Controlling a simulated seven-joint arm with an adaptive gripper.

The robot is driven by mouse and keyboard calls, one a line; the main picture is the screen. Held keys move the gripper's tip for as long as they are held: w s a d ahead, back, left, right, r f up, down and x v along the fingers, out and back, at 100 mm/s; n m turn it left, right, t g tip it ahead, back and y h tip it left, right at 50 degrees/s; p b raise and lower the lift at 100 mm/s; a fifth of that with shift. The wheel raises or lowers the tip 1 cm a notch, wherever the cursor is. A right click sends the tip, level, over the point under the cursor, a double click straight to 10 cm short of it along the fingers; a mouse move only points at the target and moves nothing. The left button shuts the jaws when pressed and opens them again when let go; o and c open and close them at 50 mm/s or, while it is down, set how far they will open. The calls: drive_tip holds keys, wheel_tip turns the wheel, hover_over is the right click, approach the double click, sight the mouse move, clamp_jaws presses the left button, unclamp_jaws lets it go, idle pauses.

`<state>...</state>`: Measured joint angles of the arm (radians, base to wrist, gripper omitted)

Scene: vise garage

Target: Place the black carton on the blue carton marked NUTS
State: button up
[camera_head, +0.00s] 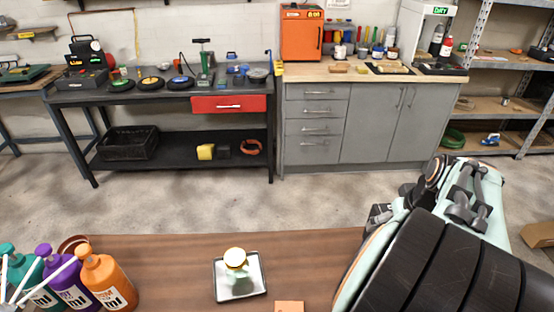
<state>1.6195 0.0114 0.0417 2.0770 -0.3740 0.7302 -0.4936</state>
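I cannot make out a black carton or a blue carton marked NUTS in the head view. My own arm, large and dark with pale teal parts, fills the lower right and hides that part of the wooden table (180,265). I cannot pick out my gripper or its fingertips in this view.
On the table stand orange (108,282), purple (68,285) and teal (30,280) pump bottles, and a square tray (219,286) holding a small gold-topped jar (237,272). An orange-brown block (289,306) lies at the front edge. Beyond are a workbench (170,98) and grey cabinet (370,125).

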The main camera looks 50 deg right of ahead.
drive_tip(key=shift+w+d+f, duration=0.5)
drive_tip(key=shift+d+f, duration=1.65)
drive_tip(key=shift+d, duration=0.1)
drive_tip(key=shift+w+d+f, duration=0.45)
drive_tip(key=shift+d+f, duration=1.65)
drive_tip(key=shift+d, duration=0.15)
drive_tip(key=shift+w+d+f, duration=0.5)
drive_tip(key=shift+d+f, duration=1.65)
drive_tip(key=shift+d, duration=0.1)
drive_tip(key=shift+f, duration=0.15)
drive_tip(key=o, duration=1.2)
drive_tip(key=shift+o, duration=0.2)
